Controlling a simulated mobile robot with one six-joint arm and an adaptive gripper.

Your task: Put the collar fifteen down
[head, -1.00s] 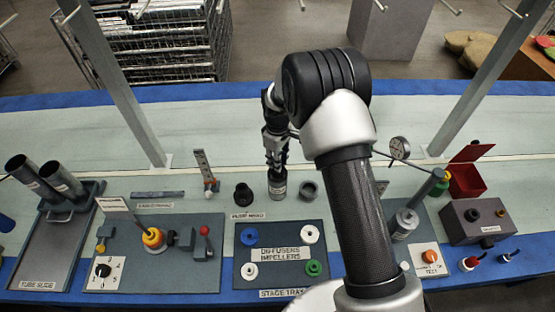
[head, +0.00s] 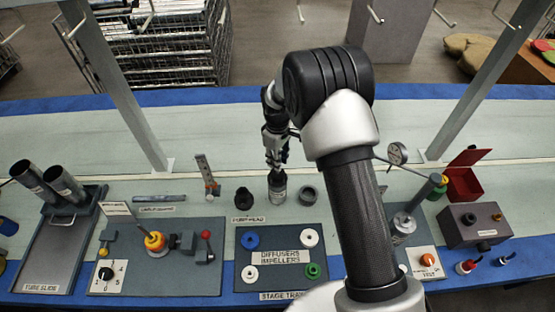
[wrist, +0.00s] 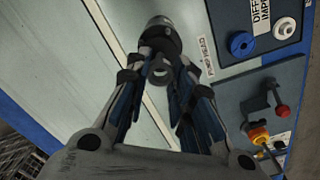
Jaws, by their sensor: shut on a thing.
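My gripper (head: 277,170) points down at the back of the bench, behind the stage tray. It is shut on a short dark grey cylinder with a pale label (head: 278,191), which I take for the collar; its number is unreadable. The cylinder is upright in the head view, at or just above the bench; I cannot tell whether it touches. In the wrist view the collar (wrist: 160,35) shows at the fingertips, and the fingers hide part of it.
A black cup-like part (head: 243,198) stands close left of the collar, and a dark ring (head: 308,195) close right. The stage tray (head: 283,283) with coloured discs lies in front. The pale bench behind (head: 220,130) is clear.

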